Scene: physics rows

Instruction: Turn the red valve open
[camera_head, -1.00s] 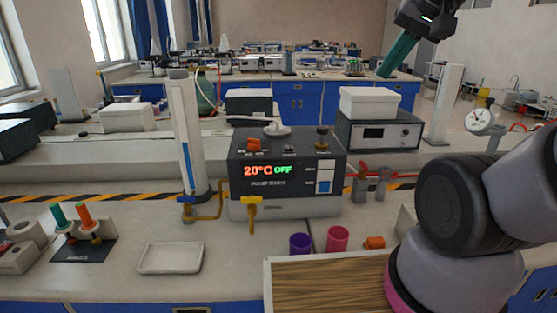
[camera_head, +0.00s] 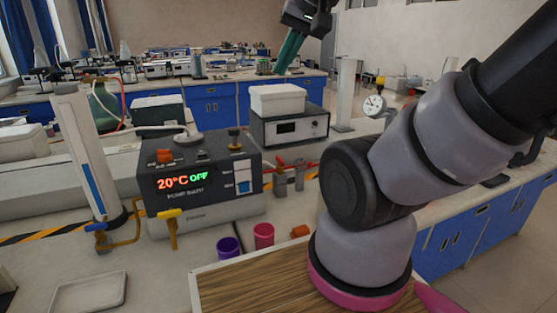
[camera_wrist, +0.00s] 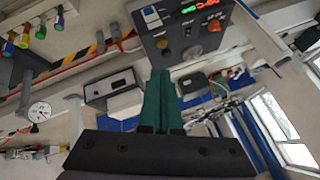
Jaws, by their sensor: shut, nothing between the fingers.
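The red valve (camera_head: 281,163) is a small red handle on grey pipe fittings, just right of the box with the 20°C OFF display (camera_head: 205,185). Another red handle part shows beside it, and I cannot tell how far the valve is turned. My gripper (camera_head: 288,58), with green fingers, is high up and well away from the valve, over the far part of the room in the picture. Its fingers are together and empty. In the wrist view the green fingers (camera_wrist: 160,85) point toward the display box (camera_wrist: 185,25), with nothing between them.
Yellow-handled valves (camera_head: 170,214) sit left at the display box's front. A purple cup (camera_head: 229,247), a pink cup (camera_head: 263,235) and an orange piece (camera_head: 300,231) stand before it. A pressure gauge (camera_head: 374,105) is behind my arm. A white tray (camera_head: 88,292) lies front left.

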